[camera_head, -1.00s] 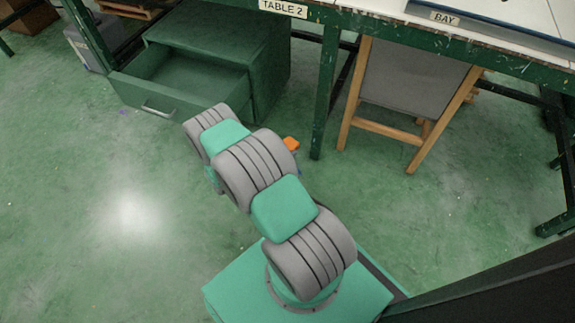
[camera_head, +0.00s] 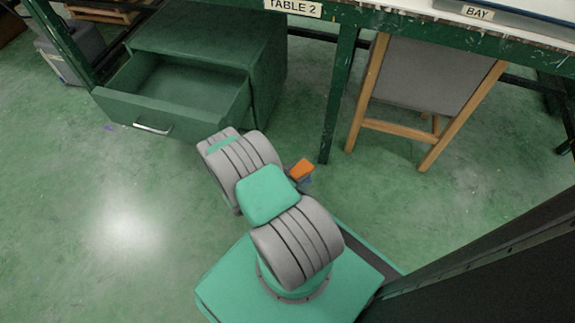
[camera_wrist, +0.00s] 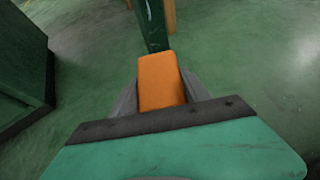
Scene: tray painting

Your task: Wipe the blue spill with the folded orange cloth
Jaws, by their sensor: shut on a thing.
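The folded orange cloth (camera_head: 302,168) shows just right of my arm in the head view, in front of a green table leg. In the wrist view the cloth (camera_wrist: 160,80) is a thick orange block between the two grey fingers of my gripper (camera_wrist: 158,92). My gripper is shut on it and holds it above the green floor. In the head view my gripper (camera_head: 303,179) is mostly hidden behind my arm and the cloth. No blue spill can be made out in either view.
A green cabinet (camera_head: 215,40) with its drawer (camera_head: 125,112) pulled out stands at left. A green table edge (camera_head: 400,27) labelled TABLE 2 and BAY runs along the top. A grey board in a wooden frame (camera_head: 420,75) stands under it. The floor at lower left is open.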

